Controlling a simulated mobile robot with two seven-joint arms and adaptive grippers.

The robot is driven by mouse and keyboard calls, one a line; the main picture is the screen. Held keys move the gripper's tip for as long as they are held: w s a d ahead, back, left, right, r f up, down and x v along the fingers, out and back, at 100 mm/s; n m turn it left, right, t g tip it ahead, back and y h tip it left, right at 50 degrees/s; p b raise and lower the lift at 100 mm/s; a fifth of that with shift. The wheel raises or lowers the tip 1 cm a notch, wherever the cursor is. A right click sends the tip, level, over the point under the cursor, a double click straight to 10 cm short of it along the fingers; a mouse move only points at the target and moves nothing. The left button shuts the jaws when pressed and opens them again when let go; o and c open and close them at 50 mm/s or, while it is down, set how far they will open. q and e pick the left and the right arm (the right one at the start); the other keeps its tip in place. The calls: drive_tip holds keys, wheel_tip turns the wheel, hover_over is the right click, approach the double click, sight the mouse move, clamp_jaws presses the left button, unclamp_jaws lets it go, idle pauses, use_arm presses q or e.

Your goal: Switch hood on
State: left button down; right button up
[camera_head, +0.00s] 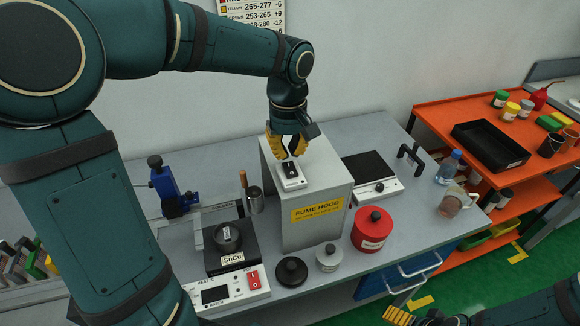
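The fume hood box (317,226) is a tall grey block with a yellow "FUME HOOD" label, standing on the grey bench. A small white switch unit (291,183) with a black rocker (291,170) sits on its top. My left gripper (290,157) points down just above and behind the switch, its yellow-padded fingers apart and empty. I cannot tell whether a fingertip touches the rocker. The rocker's on or off position is too small to read. My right gripper (405,317) is only partly in view at the bottom edge, away from the hood.
A solder pot (228,239) with a red-switched control unit (226,290) stands left of the hood. A red canister (372,231), a grey lidded jar (329,258) and a black knobbed disc (291,271) stand in front. A black-topped plate (370,175) is right; an orange cart (480,115) stands beyond.

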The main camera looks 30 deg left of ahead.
sight(289, 164)
use_arm(q)
drive_tip(key=shift+f+b, duration=1.25)
drive_tip(key=shift+f, duration=0.45)
idle(1.3)
drive_tip(key=shift+r+p, duration=2.85)
drive_tip(key=shift+r, duration=0.7)
